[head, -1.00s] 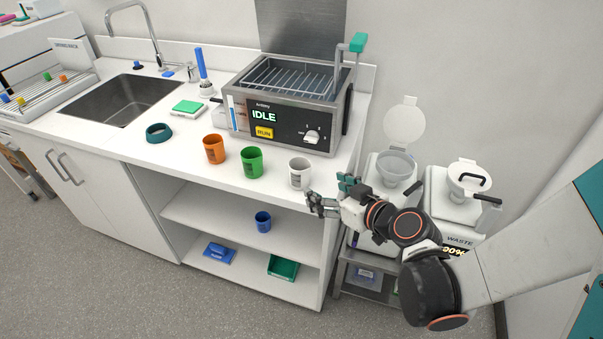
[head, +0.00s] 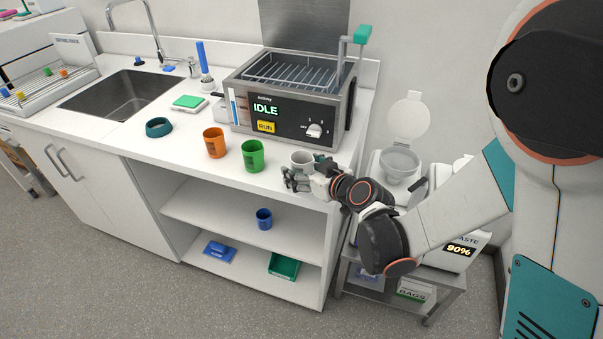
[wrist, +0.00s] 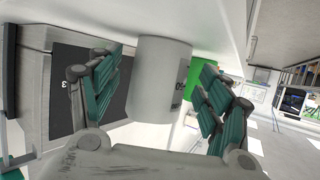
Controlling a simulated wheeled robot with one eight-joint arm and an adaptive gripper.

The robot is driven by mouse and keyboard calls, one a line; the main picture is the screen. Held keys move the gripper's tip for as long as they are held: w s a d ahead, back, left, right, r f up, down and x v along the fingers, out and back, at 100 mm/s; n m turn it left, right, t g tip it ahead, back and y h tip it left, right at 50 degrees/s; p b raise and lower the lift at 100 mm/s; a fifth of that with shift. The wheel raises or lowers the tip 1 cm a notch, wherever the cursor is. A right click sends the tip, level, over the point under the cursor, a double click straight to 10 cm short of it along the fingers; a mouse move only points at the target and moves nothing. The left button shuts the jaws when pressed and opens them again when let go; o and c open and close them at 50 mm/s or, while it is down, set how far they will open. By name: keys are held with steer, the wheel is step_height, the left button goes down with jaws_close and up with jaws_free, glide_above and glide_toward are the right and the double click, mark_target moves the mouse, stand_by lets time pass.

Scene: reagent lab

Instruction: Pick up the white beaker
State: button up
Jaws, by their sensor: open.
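The white beaker (head: 302,160) stands upright on the white counter, in front of the heating bath's right end and to the right of the green beaker. In the head view its lower part is hidden behind my gripper (head: 300,178). In the wrist view the white beaker (wrist: 161,80) stands between the two teal-padded fingers of my gripper (wrist: 158,100), with dark print on its side. The fingers are spread, with a visible gap to the beaker on the left. I cannot tell whether the right finger touches it.
The green beaker (head: 253,155) stands close by on the left, with the orange beaker (head: 215,143) beyond it. The bath (head: 290,105) reading IDLE stands behind. A teal ring (head: 159,128) lies further left.

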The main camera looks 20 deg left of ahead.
steer(key=shift+x, duration=0.8)
steer(key=c, duration=1.2)
steer(key=shift+r, duration=0.2)
